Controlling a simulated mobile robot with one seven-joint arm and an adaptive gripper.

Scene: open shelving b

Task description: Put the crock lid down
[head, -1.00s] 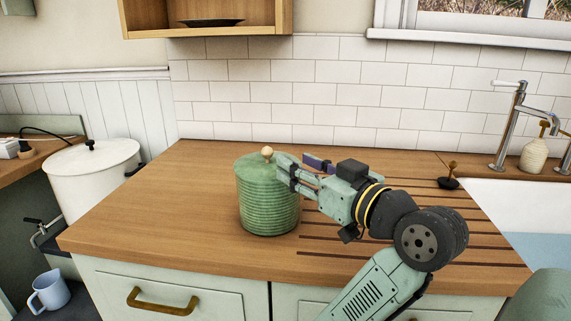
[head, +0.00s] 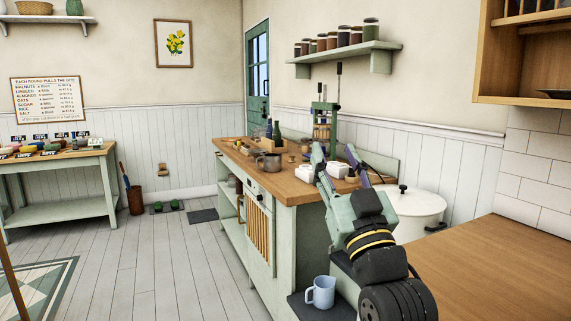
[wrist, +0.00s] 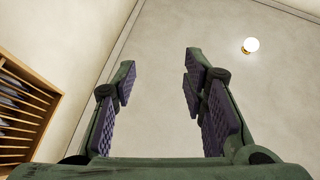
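My gripper (head: 336,162) is raised in the head view, fingers pointing up, with the wooden-topped bench behind it. In the wrist view its two fingers (wrist: 160,75) are spread wide, with only ceiling and wall between them. It is open and empty. The green crock and its lid are in neither view now. The part of the wooden counter (head: 490,270) seen at lower right is bare.
A white lidded pot (head: 418,214) stands right of my gripper. A blue-grey jug (head: 321,292) sits low beside my arm. The bench (head: 290,190) carries a metal pot (head: 268,162), bottles and a green press (head: 324,122). Open floor (head: 150,260) lies left.

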